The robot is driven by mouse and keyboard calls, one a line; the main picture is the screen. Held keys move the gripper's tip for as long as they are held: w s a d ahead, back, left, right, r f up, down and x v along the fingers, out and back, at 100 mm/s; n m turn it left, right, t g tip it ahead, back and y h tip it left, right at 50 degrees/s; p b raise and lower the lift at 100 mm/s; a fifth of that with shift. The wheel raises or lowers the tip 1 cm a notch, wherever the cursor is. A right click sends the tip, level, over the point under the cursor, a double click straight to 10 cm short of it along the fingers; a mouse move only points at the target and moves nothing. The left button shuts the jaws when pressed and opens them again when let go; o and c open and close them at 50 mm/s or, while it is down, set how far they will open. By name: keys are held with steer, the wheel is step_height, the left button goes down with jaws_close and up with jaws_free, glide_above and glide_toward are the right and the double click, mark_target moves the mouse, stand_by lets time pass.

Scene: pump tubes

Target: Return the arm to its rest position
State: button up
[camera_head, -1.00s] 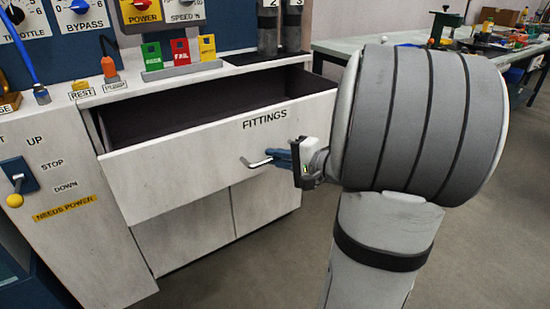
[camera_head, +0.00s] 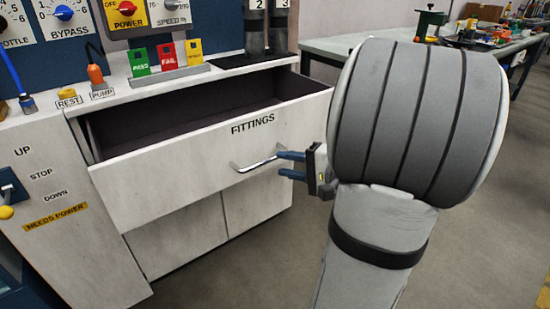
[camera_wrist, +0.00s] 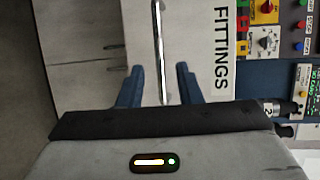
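My gripper (camera_head: 281,164) is open, with its two blue fingers spread apart. It is just to the right of the metal handle (camera_head: 252,167) on the white FITTINGS drawer (camera_head: 185,172). In the wrist view, my gripper (camera_wrist: 159,82) shows a finger on each side of the handle's line (camera_wrist: 158,40), with clear space on both sides. Nothing is held. The drawer stands pulled out, and the part of its dark inside that shows looks empty. My grey arm covers the right middle of the head view.
The control panel (camera_head: 95,55) and its coloured PASS and FAIL blocks stand above the drawer. A lever panel (camera_head: 35,185) is at the left. A green-topped workbench (camera_head: 325,47) with clutter is at the back right. Grey floor (camera_head: 250,265) is clear below.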

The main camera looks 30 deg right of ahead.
steer(key=shift+v, duration=0.8)
steer(key=s+a+r+n+g+p, duration=0.3)
steer(key=a+r+g+p, duration=0.25)
steer(key=a+p, duration=0.3)
steer(key=s+a+r+n+g+p, duration=0.3)
steer(key=a+r+n+g+p, duration=0.15)
steer(key=a+r+p, duration=0.45)
steer(key=s+r+n+h+p, duration=0.2)
steer(key=r+h+p, duration=0.2)
steer(key=r+p, duration=0.3)
steer(key=s+r+n+g+h+p, duration=0.1)
steer(key=s+r+n+h+p, duration=0.1)
steer(key=r+p, duration=0.6)
steer(key=n+h+p, duration=0.1)
steer(key=h+p, duration=0.1)
steer(key=p, duration=0.1)
steer(key=shift+s+r, duration=0.15)
